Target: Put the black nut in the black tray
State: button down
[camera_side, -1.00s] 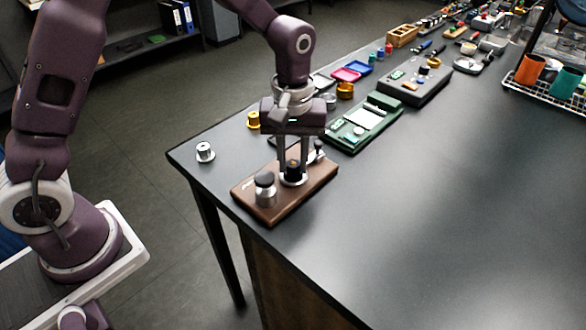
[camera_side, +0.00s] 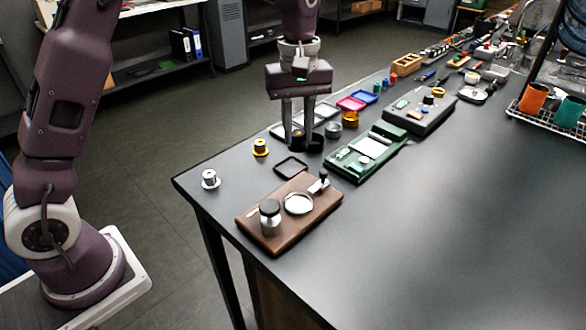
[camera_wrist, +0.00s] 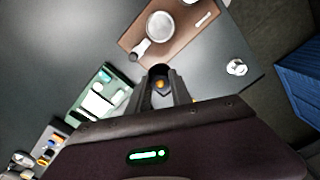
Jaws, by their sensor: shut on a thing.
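My gripper (camera_side: 299,145) hangs above the table, behind the brown base in the side view, with its fingers pointing down. It is shut on the black nut (camera_wrist: 160,72), a dark round piece with an orange spot showing between the fingertips in the wrist view. In the side view the nut is hard to separate from the dark fingertips and a black round container (camera_side: 316,142) behind them. The black tray (camera_side: 291,166), a small square with a raised rim, lies on the table just in front of and below the fingertips. The wrist view does not clearly show it.
The brown base (camera_side: 262,238) carries a bare silver disc (camera_side: 298,203) and a dark-capped jar (camera_side: 270,217). A green fixture (camera_side: 345,164) stands to the right. Two spools (camera_side: 210,179) (camera_side: 260,147) stand left. Grey, pink (camera_side: 351,103) and blue trays lie behind. The table's right front is clear.

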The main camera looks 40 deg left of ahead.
jog(key=w+a+f+n, duration=0.2)
jog(key=w+a+n, duration=0.15)
jog(key=a, duration=0.25)
jog(key=f, duration=0.9)
jog(key=shift+w+f, duration=0.1)
jog(key=shift+w, duration=0.15)
jog(key=shift+f, duration=0.1)
jog(key=c, duration=1.2)
grip_release()
jog(key=shift+o, duration=0.2)
